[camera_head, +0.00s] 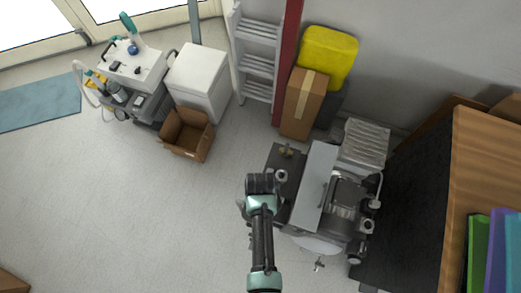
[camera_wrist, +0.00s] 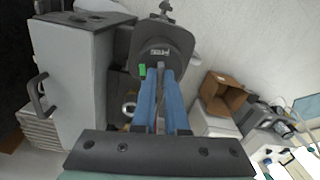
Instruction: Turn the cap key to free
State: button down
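My gripper (camera_wrist: 160,76) shows in the wrist view as two blue fingers, close together with a narrow gap between them. Their tips overlap the lower edge of a dark grey rounded housing (camera_wrist: 160,40). The housing has a small pale label, too small to read, and a green mark (camera_wrist: 142,70) beside the left finger. No cap key can be made out clearly; the fingers may hide it. I cannot tell whether they touch or hold anything. In the head view my arm hides the fingertips, at the left side of the machine with the grey panel (camera_head: 315,185).
The grey panel with a handle also shows in the wrist view (camera_wrist: 72,75), close left of the fingers. An open cardboard box (camera_head: 187,133) and a white cabinet (camera_head: 200,80) stand at upper left. A wooden shelf (camera_head: 485,150) is at right. The floor left of my arm is clear.

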dwell(0.3)
jog(key=shift+n, duration=0.6)
jog(key=c, duration=0.9)
grip_release()
jog(key=shift+c, duration=0.2)
notch_tip(320, 180, up, 13)
jog(key=shift+w, duration=0.1)
